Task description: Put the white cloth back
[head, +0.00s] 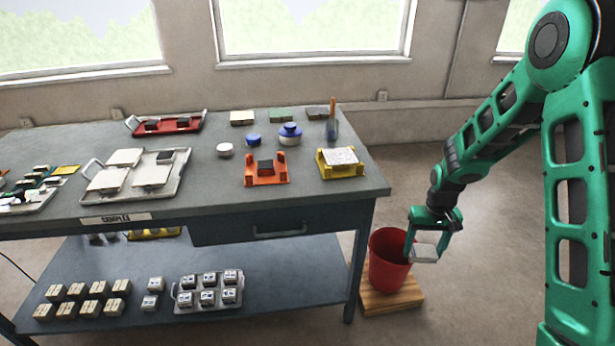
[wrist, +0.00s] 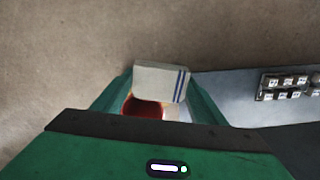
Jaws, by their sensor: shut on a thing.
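The white cloth (head: 425,253) is a folded block at the end of my gripper (head: 428,240). In the wrist view the cloth (wrist: 158,82) shows blue stripes near its right edge. It sits between the two green fingers of my gripper (wrist: 160,95), which are shut on it. In the head view the cloth is in the air at the right rim of a red bucket (head: 385,268) and overlaps it in the picture; I cannot tell if they touch. Part of the bucket also shows behind the cloth in the wrist view (wrist: 145,107).
The bucket stands on a wooden board (head: 408,302) on the floor, right of the grey table (head: 215,205). The tabletop holds trays, an orange stand (head: 266,179), a yellow stand (head: 341,170) and jars. The lower shelf (head: 285,265) bears several small blocks. The floor to the right is clear.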

